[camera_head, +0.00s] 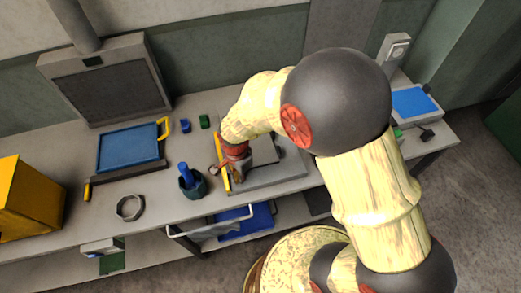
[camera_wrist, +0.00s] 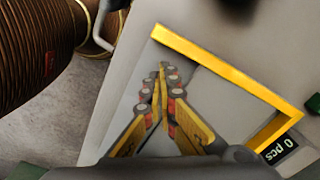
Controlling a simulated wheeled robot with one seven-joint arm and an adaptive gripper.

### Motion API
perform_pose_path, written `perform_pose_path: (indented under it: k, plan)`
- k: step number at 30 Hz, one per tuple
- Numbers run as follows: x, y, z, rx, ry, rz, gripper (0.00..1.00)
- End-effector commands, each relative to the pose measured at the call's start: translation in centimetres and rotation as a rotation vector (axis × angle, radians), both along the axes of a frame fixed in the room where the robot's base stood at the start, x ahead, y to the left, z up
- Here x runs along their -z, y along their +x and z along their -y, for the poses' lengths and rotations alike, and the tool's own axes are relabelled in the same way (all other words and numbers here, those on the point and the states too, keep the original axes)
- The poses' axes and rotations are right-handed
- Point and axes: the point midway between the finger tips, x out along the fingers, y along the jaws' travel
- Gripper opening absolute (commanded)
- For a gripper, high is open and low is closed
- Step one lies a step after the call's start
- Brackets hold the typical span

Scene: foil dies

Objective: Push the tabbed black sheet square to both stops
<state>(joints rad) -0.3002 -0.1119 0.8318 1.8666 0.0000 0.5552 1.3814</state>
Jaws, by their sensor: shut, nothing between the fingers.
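My gripper (camera_head: 238,173) is over the left part of a grey plate (camera_head: 275,177) on the bench. In the wrist view, its fingers (camera_wrist: 162,72) are closed together with nothing between them. Two yellow stops form a corner on the plate; the long one shows in the wrist view (camera_wrist: 222,68) and the short one (camera_wrist: 278,132) meets it at the right. A dark sheet (camera_head: 264,152) shows partly behind my arm in the head view. Its tab and its contact with the stops cannot be made out. A grey area inside the corner (camera_wrist: 225,105) may be sheet or plate.
A dark blue cup (camera_head: 193,185) with a blue handle stands left of the plate. A blue tray (camera_head: 130,147), a metal ring (camera_head: 130,207) and a yellow box (camera_head: 28,197) are further left.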

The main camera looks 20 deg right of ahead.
Motion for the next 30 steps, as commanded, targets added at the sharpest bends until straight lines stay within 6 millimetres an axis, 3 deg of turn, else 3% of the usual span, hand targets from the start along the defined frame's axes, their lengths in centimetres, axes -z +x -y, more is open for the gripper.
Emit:
perform_pose_path:
  k: [30]
  plan:
    - [0.0, 3.2, 0.1, 0.001, 0.000, 0.001, 0.00]
